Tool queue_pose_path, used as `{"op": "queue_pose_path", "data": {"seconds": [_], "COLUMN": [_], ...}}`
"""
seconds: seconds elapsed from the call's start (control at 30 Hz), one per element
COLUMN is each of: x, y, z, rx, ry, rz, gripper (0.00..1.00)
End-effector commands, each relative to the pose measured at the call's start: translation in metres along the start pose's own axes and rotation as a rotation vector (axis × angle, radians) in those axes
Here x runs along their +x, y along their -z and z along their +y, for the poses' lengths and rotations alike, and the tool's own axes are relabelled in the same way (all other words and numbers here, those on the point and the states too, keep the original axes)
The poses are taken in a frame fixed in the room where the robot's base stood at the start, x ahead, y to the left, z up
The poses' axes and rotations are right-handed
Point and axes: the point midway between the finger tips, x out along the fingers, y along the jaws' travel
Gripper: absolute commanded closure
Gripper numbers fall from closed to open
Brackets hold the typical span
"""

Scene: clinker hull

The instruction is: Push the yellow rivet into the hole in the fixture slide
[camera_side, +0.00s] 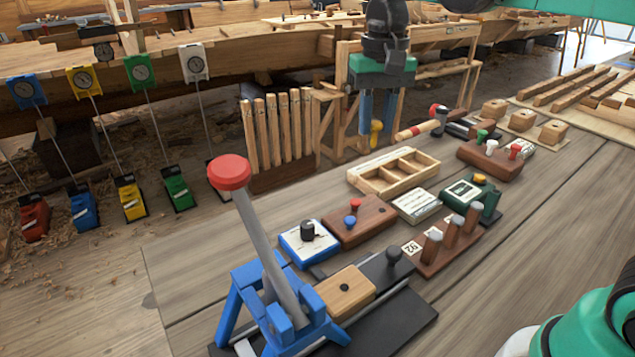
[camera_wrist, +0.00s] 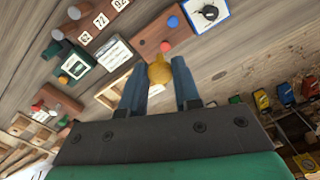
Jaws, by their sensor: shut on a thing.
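My gripper (camera_side: 376,142) has blue fingers and is shut on the yellow rivet (camera_side: 376,128), held in the air above the far side of the bench. In the wrist view the rivet (camera_wrist: 160,72) shows between the fingertips. The fixture slide (camera_side: 352,288) is a light wooden block with a dark round hole (camera_side: 344,287). It sits on a black base at the front, beside a blue lever press (camera_side: 285,300) with a red knob (camera_side: 229,171). The hole looks empty. The gripper is well behind and above the slide. The fixture is not visible in the wrist view.
Between gripper and fixture are an open wooden tray (camera_side: 394,172), a brown block with red and blue buttons (camera_side: 360,222), a white-blue dial box (camera_side: 304,244) and a rack of pegs (camera_side: 450,240). A mallet (camera_side: 420,128) lies behind. Bare planks (camera_side: 195,250) lie left.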

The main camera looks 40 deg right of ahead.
Motion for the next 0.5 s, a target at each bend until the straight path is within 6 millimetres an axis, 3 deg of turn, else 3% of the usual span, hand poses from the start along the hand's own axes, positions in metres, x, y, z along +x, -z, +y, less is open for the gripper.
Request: {"op": "queue_pose_path", "data": {"seconds": [0.1,0.2,0.33,0.5], "x": [0.023,0.041,0.059,0.071], "y": [-0.041,-0.074,-0.108,-0.128], "z": [-0.034,-0.051,-0.063,-0.066], "rx": [-0.134,-0.23,-0.323,-0.377], "ry": [0.0,0.0,0.0,0.0], "rz": [0.0,0.0,0.0,0.0], "gripper": [1.0,1.0,1.0,1.0]}}
